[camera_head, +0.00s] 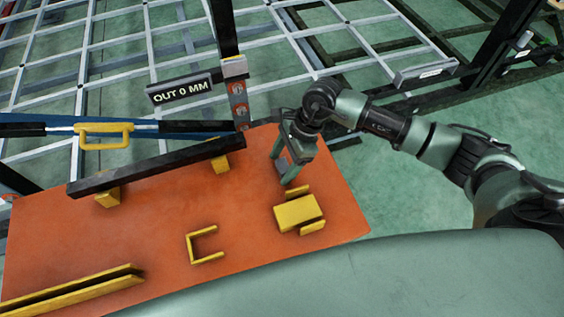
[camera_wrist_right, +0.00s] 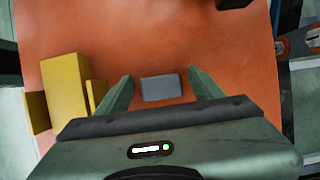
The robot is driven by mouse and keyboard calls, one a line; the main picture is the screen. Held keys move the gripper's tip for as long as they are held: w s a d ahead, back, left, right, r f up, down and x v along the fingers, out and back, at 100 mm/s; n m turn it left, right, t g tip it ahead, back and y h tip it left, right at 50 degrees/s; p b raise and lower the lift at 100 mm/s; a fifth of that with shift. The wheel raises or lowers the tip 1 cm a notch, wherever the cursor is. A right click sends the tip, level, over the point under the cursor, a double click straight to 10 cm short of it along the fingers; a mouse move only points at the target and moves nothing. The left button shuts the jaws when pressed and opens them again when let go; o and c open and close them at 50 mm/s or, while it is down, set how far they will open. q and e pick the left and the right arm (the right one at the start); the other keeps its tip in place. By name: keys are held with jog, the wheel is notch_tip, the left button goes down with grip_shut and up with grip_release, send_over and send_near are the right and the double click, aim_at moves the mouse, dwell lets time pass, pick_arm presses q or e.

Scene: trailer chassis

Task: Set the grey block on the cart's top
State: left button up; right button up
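The grey block (camera_wrist_right: 161,88) lies on the orange surface (camera_wrist_right: 130,40) in the right wrist view, between the fingertips of my right gripper (camera_wrist_right: 160,84), with a gap on each side. In the head view my right gripper (camera_head: 284,164) points down over the right part of the orange top (camera_head: 150,235), behind the yellow block. It is open and empty. I cannot make out the grey block in the head view; the gripper seems to hide it. My left gripper is not in view.
A yellow block (camera_head: 297,212) sits in a yellow holder beside the gripper. A yellow U-shaped bracket (camera_head: 204,245), a long yellow channel (camera_head: 75,290) and a black bar (camera_head: 155,168) on yellow supports are on the orange top. An upright post with a sign (camera_head: 180,88) stands behind.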

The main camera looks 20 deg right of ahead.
jog(key=shift+r, duration=0.15)
jog(key=shift+w+d+r, duration=0.1)
jog(key=shift+d+r, duration=0.05)
jog(key=shift+r, duration=0.05)
jog(key=b+v, duration=0.2)
jog(key=v, duration=0.9)
jog(key=shift+r+b, duration=0.2)
jog(key=shift+b, duration=0.2)
jog(key=shift+d+f, duration=0.1)
dwell(0.8)
